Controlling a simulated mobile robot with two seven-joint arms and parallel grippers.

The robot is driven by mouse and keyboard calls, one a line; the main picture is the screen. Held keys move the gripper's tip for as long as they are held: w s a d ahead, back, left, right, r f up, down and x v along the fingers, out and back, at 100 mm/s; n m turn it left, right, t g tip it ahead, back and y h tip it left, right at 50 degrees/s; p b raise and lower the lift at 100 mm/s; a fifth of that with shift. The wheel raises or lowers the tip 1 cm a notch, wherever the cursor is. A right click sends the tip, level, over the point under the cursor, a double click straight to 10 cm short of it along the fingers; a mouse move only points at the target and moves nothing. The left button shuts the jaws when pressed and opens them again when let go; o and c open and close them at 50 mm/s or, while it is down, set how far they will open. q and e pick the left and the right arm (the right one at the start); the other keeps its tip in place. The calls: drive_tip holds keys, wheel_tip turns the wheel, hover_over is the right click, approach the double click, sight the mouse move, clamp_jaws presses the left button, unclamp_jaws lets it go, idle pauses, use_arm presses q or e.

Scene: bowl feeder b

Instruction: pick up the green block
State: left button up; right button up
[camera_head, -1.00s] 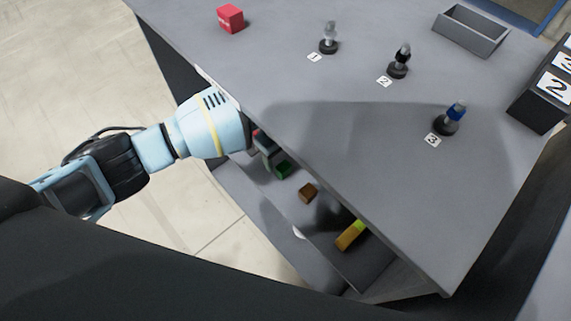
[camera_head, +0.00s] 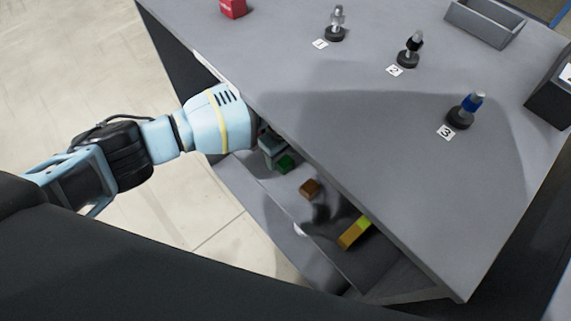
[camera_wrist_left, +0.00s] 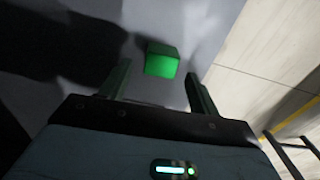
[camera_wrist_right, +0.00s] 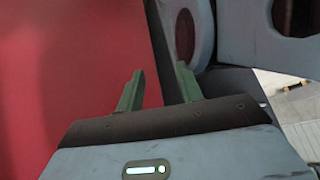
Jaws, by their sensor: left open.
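The green block (camera_head: 285,164) lies on the lower shelf under the tabletop, partly hidden by my left gripper in the head view. It also shows whole in the left wrist view (camera_wrist_left: 162,62), just beyond and between the fingertips. My left gripper (camera_head: 270,148) reaches in under the table edge from the left. In the left wrist view (camera_wrist_left: 157,72) its fingers are apart, with nothing held. My right gripper shows only in the right wrist view (camera_wrist_right: 160,70), fingers apart and empty.
On the same shelf are a brown block (camera_head: 310,188) and a yellow-orange block (camera_head: 354,232). The tabletop (camera_head: 340,130) overhangs the shelf. It carries a red block (camera_head: 232,8), three numbered stands, the third blue-topped (camera_head: 465,112), and a grey bin (camera_head: 484,22).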

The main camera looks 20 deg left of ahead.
use_arm(q)
wheel_tip(320, 180, down, 2)
drive_tip(key=shift+f+b, duration=0.2)
drive_tip(key=shift+b, duration=0.1)
drive_tip(key=shift+c, duration=0.8)
drive_tip(key=c, duration=1)
drive_tip(key=shift+o, duration=0.2)
drive_tip(key=shift+r, duration=0.2)
drive_tip(key=shift+r, duration=0.25)
drive_tip(key=r+p, duration=0.2)
drive_tip(key=r, duration=0.1)
drive_tip(key=shift+s+a, duration=0.1)
drive_tip(key=shift+s, duration=0.25)
drive_tip(key=s+a+p, duration=0.1)
drive_tip(key=s+p, duration=0.1)
drive_tip(key=s, duration=0.5)
drive_tip(key=s+a+r+p, duration=0.1)
drive_tip(key=s+a+p, duration=0.1)
drive_tip(key=s, duration=0.6)
drive_tip(key=shift+p, duration=0.3)
